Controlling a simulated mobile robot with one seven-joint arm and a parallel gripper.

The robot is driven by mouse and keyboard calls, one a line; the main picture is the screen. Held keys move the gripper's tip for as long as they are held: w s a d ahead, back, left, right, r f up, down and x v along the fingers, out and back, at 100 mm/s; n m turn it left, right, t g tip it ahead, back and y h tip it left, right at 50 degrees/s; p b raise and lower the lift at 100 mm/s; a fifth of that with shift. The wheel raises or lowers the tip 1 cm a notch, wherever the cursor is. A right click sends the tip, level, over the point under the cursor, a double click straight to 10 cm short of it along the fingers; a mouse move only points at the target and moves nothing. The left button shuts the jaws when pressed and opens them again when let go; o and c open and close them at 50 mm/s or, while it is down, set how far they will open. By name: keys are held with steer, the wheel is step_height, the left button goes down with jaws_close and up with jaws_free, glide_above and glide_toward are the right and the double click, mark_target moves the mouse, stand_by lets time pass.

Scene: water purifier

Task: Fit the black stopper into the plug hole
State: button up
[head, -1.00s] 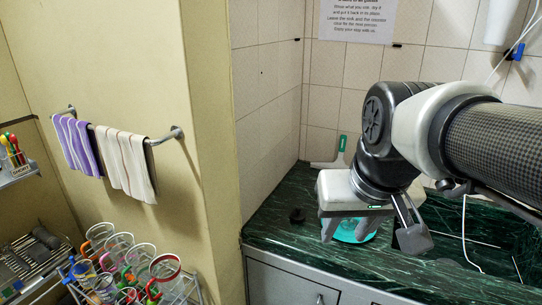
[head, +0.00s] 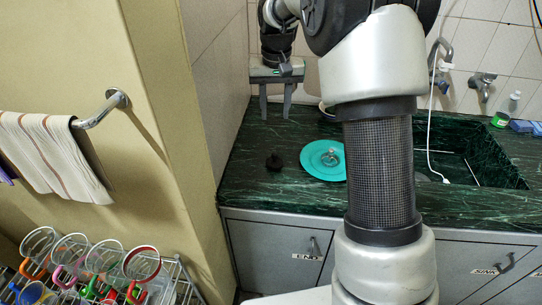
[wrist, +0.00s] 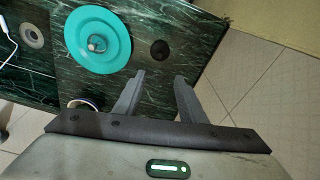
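The black stopper (head: 273,162) sits on the green marble counter (head: 240,190), left of a teal disc (head: 312,171). The wrist view shows the stopper (wrist: 160,50) as a dark round shape beyond my fingertips. My gripper (head: 275,114) is raised behind the stopper near the tiled wall, fingers down, apart and empty. Its two fingers (wrist: 158,82) also show spread in the wrist view, not touching the stopper. The plug hole (wrist: 32,36) appears as a grey ring with a dark centre in the wrist view.
The sink basin (head: 480,165) is on the right, with a white cable (head: 430,130) hanging into it. A blue-rimmed bowl (wrist: 82,103) stands near the teal disc. A rack of cups (head: 100,265) is at lower left. The counter around the stopper is clear.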

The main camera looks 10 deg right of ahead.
mark_target(275, 154)
steer(key=f, duration=0.5)
steer(key=w+f+b, duration=0.1)
steer(key=f, duration=1)
steer(key=shift+w+d+f+b, duration=0.2)
steer(key=shift+w+b, duration=0.05)
steer(key=shift+b, duration=0.15)
jaws_close()
